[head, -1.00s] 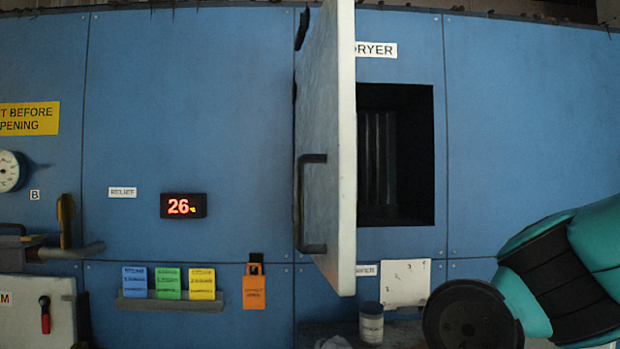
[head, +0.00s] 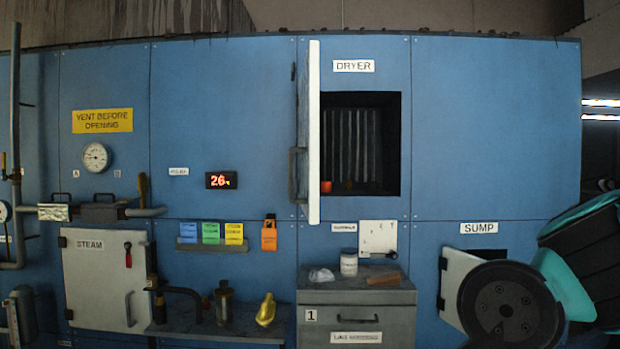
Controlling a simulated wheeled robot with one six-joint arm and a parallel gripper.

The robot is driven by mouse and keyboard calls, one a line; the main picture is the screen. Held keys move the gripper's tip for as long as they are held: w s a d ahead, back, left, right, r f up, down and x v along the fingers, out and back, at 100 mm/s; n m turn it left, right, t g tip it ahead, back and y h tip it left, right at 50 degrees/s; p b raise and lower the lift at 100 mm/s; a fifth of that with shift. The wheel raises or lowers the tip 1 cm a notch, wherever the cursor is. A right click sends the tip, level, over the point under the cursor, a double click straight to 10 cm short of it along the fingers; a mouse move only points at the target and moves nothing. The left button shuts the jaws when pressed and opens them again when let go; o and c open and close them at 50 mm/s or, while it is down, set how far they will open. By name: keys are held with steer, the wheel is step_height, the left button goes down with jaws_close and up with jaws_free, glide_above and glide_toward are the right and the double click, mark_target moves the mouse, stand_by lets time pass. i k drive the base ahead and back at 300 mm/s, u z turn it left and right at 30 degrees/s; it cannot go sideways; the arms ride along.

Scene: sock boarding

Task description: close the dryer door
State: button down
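The dryer door (head: 314,150) stands open in the head view, hinged on the left of the dryer opening and swung out so that I see it nearly edge-on. Its dark bar handle (head: 295,175) is on the left-facing side. The dryer opening (head: 385,150) is dark, with a ribbed panel at the back and a small red-orange object (head: 326,186) at its lower left. The DRYER label (head: 353,66) is above it. Part of my arm shows at the lower right, but my gripper's fingers are not in view.
A drawer cabinet (head: 356,298) below the dryer bears a white jar (head: 348,263), a pale crumpled piece and a brown block. The sump door (head: 458,285) stands open behind my arm. A ledge with a brass-coloured object (head: 266,310) and pipe fittings is at the lower left.

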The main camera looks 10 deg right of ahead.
mark_target(307, 96)
steer(key=u, duration=1.05)
steer(key=i, duration=0.9)
steer(key=u, duration=0.25)
